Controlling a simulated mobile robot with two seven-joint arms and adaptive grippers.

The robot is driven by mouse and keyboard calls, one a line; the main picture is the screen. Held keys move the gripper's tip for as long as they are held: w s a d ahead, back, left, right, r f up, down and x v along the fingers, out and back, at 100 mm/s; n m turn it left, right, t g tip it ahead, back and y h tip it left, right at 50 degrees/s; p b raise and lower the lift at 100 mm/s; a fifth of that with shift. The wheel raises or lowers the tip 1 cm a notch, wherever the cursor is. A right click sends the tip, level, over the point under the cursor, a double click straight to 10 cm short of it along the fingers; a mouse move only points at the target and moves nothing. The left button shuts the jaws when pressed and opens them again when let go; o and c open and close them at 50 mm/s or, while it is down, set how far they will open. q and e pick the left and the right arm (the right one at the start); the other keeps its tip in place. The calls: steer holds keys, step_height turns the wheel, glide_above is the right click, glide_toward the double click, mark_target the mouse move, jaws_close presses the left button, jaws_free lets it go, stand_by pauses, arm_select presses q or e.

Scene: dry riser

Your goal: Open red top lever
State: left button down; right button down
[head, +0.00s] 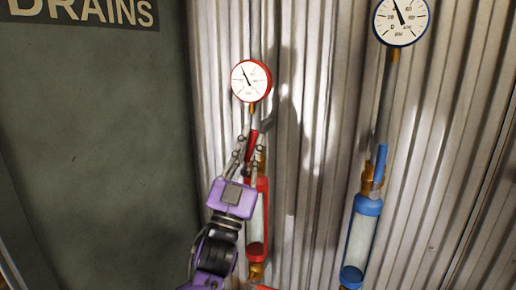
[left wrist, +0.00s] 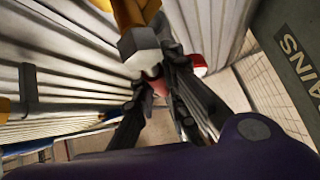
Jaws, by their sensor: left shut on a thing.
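The red top lever (head: 253,138) stands below the round red-rimmed gauge (head: 251,81), on the brass fitting above the red-capped sight glass (head: 257,222). My purple left gripper (head: 249,150) reaches up from below with its fingers at the lever. It is shut on the lever, and its fingers hide part of it. In the left wrist view the fingertips (left wrist: 160,78) close around a small red piece of the lever (left wrist: 160,88), beside a brass fitting (left wrist: 135,12). My right gripper is in neither view.
To the right is a blue line with a gauge (head: 401,20), a raised blue lever (head: 381,160) and a sight glass (head: 360,242). Corrugated metal wall (head: 315,130) stands close behind both lines. A dark green panel (head: 95,150) marked DRAINS is at the left.

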arm_select(q)
steer(key=shift+w+a+r+n+t+y, duration=0.1)
steer(key=shift+a+n+t+y, duration=0.1)
steer(key=shift+n+y, duration=0.55)
steer(key=shift+s+a+r+n+t+y, duration=0.1)
steer(key=shift+a+n+t+y, duration=0.1)
steer(key=shift+n+y, duration=0.5)
steer(key=shift+w+a+n+t+y, duration=0.1)
steer(key=shift+a+n+t+y, duration=0.1)
steer(key=shift+n+y, duration=0.5)
steer(key=shift+n, duration=0.25)
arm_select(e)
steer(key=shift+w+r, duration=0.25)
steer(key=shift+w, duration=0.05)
arm_select(q)
steer(key=shift+y, duration=0.45)
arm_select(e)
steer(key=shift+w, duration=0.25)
arm_select(q)
steer(key=c, duration=1.7)
jaws_free()
steer(key=shift+a, duration=0.1)
steer(key=shift+c, duration=0.2)
steer(key=shift+f, duration=0.2)
steer(key=v, duration=1.1)
steer(key=shift+s+f, duration=0.2)
steer(key=shift+s, duration=0.1)
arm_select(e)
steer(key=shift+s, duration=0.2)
